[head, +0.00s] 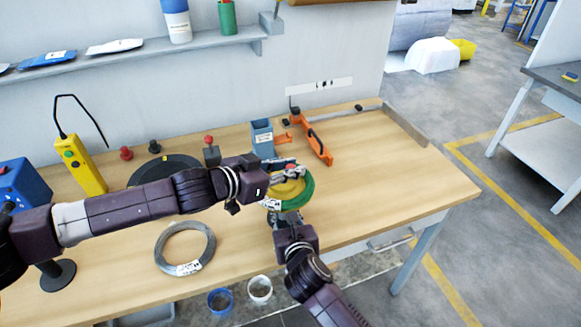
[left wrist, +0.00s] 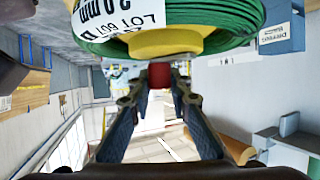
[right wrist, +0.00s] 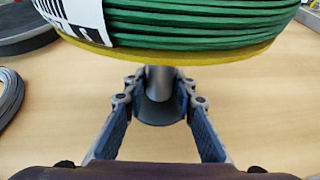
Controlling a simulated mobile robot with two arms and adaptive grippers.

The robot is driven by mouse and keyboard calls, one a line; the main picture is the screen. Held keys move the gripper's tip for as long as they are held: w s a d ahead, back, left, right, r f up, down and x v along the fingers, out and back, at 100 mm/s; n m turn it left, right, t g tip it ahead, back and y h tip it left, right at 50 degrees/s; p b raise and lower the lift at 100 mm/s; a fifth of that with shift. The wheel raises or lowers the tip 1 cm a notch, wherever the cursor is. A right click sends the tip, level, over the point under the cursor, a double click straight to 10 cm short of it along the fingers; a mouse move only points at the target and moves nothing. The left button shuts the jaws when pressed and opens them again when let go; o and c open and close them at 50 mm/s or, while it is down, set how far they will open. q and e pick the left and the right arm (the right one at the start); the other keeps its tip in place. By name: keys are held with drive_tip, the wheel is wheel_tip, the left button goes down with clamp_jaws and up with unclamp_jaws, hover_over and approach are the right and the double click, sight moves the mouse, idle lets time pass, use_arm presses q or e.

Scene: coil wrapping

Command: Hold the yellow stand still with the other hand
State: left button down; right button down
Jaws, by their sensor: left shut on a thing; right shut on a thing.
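The yellow stand (head: 287,188) carries a green wire coil (head: 302,192) with a white label, near the table's right front. In the left wrist view, my left gripper (left wrist: 160,78) is shut on the red knob (left wrist: 160,74) at the stand's yellow hub (left wrist: 165,42). In the right wrist view, my right gripper (right wrist: 160,98) is shut on the grey post (right wrist: 160,82) below the yellow disc (right wrist: 180,58), with the green coil (right wrist: 190,25) above. In the head view, the left gripper reaches in from the left over the coil, and the right gripper comes from the front. The stand's foot is largely hidden.
A grey wire coil (head: 185,248) lies at the table's front left. Behind the stand are a blue-grey holder (head: 262,138) and an orange tool (head: 317,143). A black round plate (head: 150,170) lies partly under my left arm. The table's right side is clear.

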use_arm(q)
drive_tip(key=shift+s+d+f+m+g+h, duration=0.1)
drive_tip(key=shift+s+d+m+g+h, duration=0.15)
drive_tip(key=shift+m+g+h, duration=0.35)
drive_tip(key=shift+s+d+f+m+g+h, duration=0.1)
drive_tip(key=shift+d+m+g+h, duration=0.25)
drive_tip(key=shift+m+g, duration=0.35)
drive_tip(key=shift+w+a+r+m+g+h, duration=0.2)
drive_tip(key=shift+w+a+m+g+h, duration=0.2)
drive_tip(key=shift+m+g, duration=0.3)
drive_tip(key=shift+w+a+m+g+h, duration=0.1)
drive_tip(key=shift+m+g+h, duration=0.15)
drive_tip(key=shift+m+g, duration=0.65)
drive_tip(key=shift+w+r+m+g, duration=0.1)
drive_tip(key=shift+m+g, duration=0.75)
drive_tip(key=shift+g, duration=0.2)
drive_tip(key=shift+w+r+m+g, duration=0.1)
drive_tip(key=shift+m+g, duration=0.75)
drive_tip(key=shift+g, duration=0.2)
drive_tip(key=shift+m+g, duration=0.7)
drive_tip(key=shift+g, duration=0.1)
drive_tip(key=shift+s+a+f+g, duration=0.1)
drive_tip(key=shift+s+g, duration=0.15)
drive_tip(key=shift+g, duration=0.05)
drive_tip(key=c, duration=1.8)
unclamp_jaws()
drive_tip(key=shift+s+f, duration=0.1)
drive_tip(key=shift+o, duration=0.2)
